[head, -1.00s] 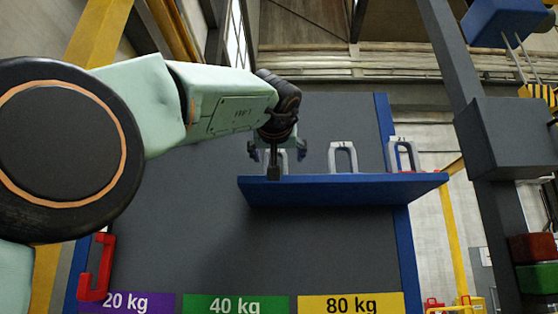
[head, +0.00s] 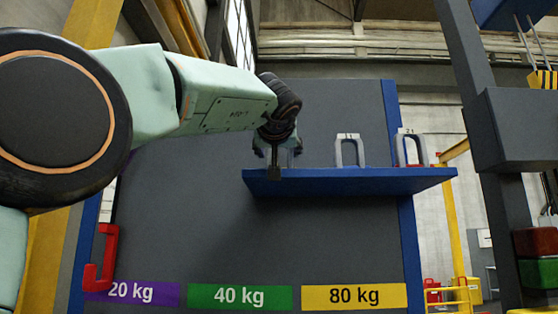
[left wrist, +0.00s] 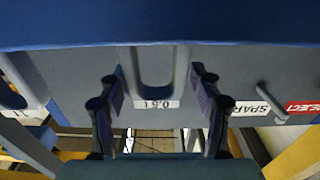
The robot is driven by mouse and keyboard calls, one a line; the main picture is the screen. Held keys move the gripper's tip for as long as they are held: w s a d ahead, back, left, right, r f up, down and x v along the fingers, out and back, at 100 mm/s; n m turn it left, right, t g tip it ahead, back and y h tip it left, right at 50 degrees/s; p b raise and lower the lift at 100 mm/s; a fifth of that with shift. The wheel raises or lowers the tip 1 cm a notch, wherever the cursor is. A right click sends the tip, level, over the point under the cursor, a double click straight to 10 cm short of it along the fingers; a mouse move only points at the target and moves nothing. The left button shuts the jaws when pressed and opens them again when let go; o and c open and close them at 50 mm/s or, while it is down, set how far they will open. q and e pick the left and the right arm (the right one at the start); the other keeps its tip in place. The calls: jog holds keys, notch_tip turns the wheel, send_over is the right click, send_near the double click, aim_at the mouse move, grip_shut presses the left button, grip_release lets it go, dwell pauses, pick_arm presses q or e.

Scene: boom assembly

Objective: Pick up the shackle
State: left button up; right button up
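Three grey U-shaped shackles stand on a blue shelf (head: 350,183). The middle shackle (head: 349,150) and the right shackle (head: 411,149) show clearly in the head view. The left shackle is mostly hidden behind my left gripper (head: 277,152). In the left wrist view the picture is upside down, and a shackle (left wrist: 140,70) with a white label lies between the two fingers of my left gripper (left wrist: 158,84). The fingers are apart, one on each side of it, with gaps visible. My right gripper is not in view.
The shelf is fixed to a dark board (head: 230,225) with 20, 40 and 80 kg labels along its bottom. A red handle-shaped piece (head: 101,258) hangs at the board's left. A dark post (head: 490,140) stands to the right.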

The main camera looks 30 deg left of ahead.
pick_arm(q)
jog(key=shift+c, duration=0.8)
jog(key=shift+w+d, duration=0.15)
jog(key=shift+d, duration=0.15)
jog(key=c, duration=0.6)
jog(key=shift+a, duration=0.1)
jog(key=shift+c, duration=1.4)
jog(key=shift+a, duration=0.15)
